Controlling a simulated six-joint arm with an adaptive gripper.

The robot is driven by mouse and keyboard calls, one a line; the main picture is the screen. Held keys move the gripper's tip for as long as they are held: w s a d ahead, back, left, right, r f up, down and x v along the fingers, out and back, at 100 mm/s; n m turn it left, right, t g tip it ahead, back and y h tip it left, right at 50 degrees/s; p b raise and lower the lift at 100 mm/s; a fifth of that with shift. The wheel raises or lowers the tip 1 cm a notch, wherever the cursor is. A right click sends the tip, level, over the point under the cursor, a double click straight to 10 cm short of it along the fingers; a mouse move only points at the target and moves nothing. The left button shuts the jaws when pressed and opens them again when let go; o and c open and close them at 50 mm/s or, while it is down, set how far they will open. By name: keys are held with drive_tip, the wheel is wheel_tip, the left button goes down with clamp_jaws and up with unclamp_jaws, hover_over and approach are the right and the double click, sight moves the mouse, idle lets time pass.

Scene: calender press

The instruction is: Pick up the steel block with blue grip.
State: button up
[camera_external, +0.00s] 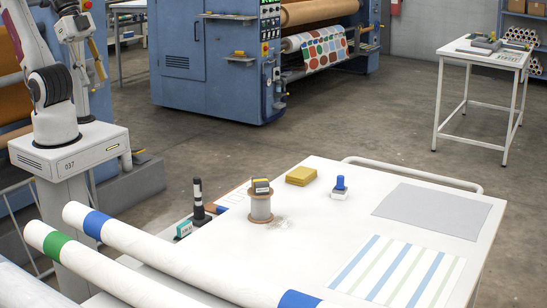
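The steel block with blue grip (340,187) stands upright on the white table (270,262), a little right of the table's far middle. Its blue handle points up, and the small pale metal base rests on the tabletop. My arm stands at the far left, folded upward and cut by the top edge of the picture. My gripper is well away from the block, and its fingers cannot be made out clearly. Nothing touches the block.
A yellow pad stack (300,175) and a wire spool (260,205) stand left of the block. A grey sheet (425,209) and a striped sheet (399,272) lie to the right. Long white rolls (160,252) cross the front left.

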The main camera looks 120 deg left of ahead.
drive_tip(key=shift+w, duration=0.1)
drive_tip(key=w+a+r+n+t, duration=0.1)
drive_tip(key=w+a+r+t, duration=0.1)
drive_tip(key=w, duration=1.3)
drive_tip(key=w+a+r+n+t, duration=0.1)
drive_tip(key=w+a+r+t, duration=0.15)
drive_tip(key=w, duration=1.35)
drive_tip(key=n+y, duration=0.7)
drive_tip(key=y, duration=0.3)
hover_over(340, 186)
drive_tip(key=s+d, duration=0.3)
drive_tip(key=s, duration=0.1)
wheel_tip(340, 186, down, 27)
drive_tip(key=shift+w+a+f, duration=0.1)
drive_tip(key=shift+a, duration=0.25)
drive_tip(key=shift+f, duration=2.9)
